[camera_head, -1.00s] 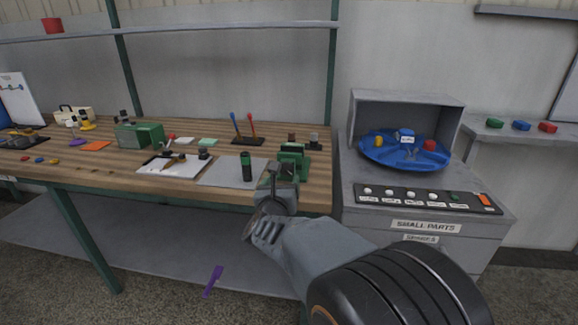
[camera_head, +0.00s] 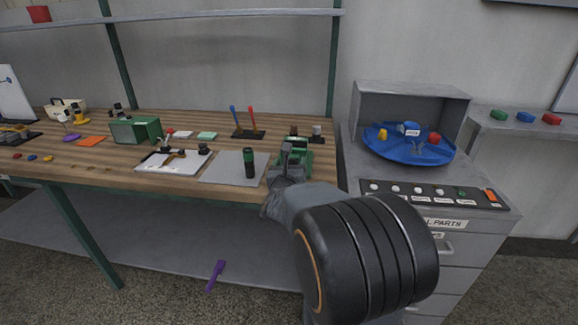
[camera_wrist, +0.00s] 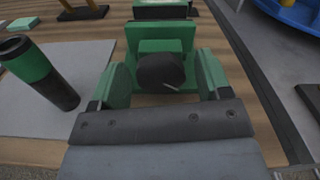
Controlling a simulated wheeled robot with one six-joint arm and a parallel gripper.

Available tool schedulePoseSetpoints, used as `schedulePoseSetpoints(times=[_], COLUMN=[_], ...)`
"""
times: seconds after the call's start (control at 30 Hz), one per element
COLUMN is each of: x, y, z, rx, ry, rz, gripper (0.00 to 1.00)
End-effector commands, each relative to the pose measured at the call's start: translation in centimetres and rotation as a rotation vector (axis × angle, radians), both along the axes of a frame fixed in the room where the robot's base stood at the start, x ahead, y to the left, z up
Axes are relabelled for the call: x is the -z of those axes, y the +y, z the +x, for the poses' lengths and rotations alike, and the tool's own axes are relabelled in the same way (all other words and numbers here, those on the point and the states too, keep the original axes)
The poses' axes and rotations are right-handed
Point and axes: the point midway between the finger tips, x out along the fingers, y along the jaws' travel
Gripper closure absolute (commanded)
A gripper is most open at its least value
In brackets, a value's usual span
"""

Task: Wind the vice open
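The green vice (camera_head: 303,154) stands near the right front edge of the wooden bench, partly hidden by my gripper (camera_head: 286,160). In the wrist view, the vice (camera_wrist: 160,35) is straight ahead, with a round dark knob (camera_wrist: 160,71) marked by a pale line on its near side. My gripper (camera_wrist: 161,75) is open, with one green-faced finger to the left of the knob and one to the right. Gaps show on both sides, so the fingers do not appear to touch it. How far the fingertips reach along the knob is unclear.
A black and green cylinder (camera_head: 249,163) stands on a grey mat (camera_head: 220,168) left of the vice. A stand with blue and red handles (camera_head: 248,133) is behind. A grey cabinet with a blue tray (camera_head: 390,151) is to the right.

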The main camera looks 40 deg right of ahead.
Motion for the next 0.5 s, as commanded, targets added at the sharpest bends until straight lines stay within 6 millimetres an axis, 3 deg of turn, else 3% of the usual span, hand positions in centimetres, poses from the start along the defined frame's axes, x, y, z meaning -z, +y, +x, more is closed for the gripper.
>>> schedulePoseSetpoints(times=[0.5], x=[0.00], y=[0.17], z=[0.06], rx=[-0.003], ry=[0.000], rz=[0.000], gripper=[0.76])
